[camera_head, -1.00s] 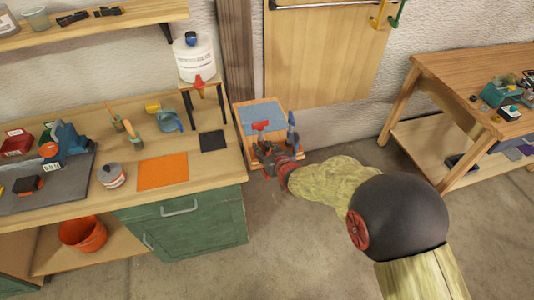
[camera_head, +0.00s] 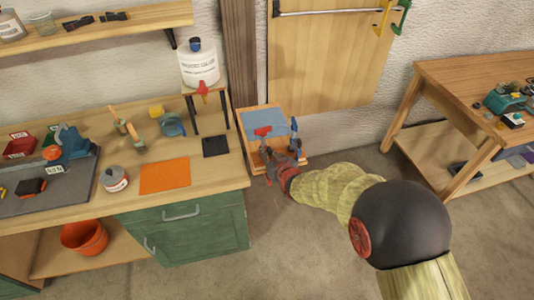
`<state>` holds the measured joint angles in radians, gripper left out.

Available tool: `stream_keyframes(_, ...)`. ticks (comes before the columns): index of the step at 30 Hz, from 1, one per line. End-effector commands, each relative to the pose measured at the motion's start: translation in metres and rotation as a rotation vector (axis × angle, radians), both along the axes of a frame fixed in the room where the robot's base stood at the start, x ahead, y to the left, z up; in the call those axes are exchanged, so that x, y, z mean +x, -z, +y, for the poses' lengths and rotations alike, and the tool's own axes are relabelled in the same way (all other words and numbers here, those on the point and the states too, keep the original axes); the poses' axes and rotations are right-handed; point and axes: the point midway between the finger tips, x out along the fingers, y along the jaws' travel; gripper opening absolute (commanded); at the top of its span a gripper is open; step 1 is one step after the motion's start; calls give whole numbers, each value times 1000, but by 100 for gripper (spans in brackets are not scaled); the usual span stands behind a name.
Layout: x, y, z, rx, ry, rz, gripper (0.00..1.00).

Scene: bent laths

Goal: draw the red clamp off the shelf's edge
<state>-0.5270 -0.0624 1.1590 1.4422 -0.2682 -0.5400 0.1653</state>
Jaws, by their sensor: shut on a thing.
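The red clamp (camera_head: 263,131) is at the front edge of the small wooden shelf (camera_head: 245,128), with its red bar upright over the blue mat on top. My gripper (camera_head: 270,158) is at the shelf's front edge, shut on the red clamp's lower part. The fingers and most of the clamp's lower body are small and partly hidden by my wrist. Whether the clamp's jaws still touch the shelf cannot be told from here. A blue clamp (camera_head: 294,130) stands at the shelf's right side, close beside my gripper.
The workbench (camera_head: 225,175) with the green cabinet is left of the shelf; a stand with a white tub (camera_head: 199,66) is on it. A wooden door (camera_head: 330,60) is behind. A wooden table (camera_head: 450,80) stands right. The floor (camera_head: 300,250) in front is clear.

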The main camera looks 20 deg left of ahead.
Motion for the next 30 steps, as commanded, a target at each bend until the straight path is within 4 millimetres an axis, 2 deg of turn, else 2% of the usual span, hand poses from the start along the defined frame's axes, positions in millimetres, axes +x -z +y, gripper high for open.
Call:
stream_keyframes(13,0,-2,0,2,0,-2,0)
stream_keyframes(30,-19,-3,-16,2,0,-4,0)
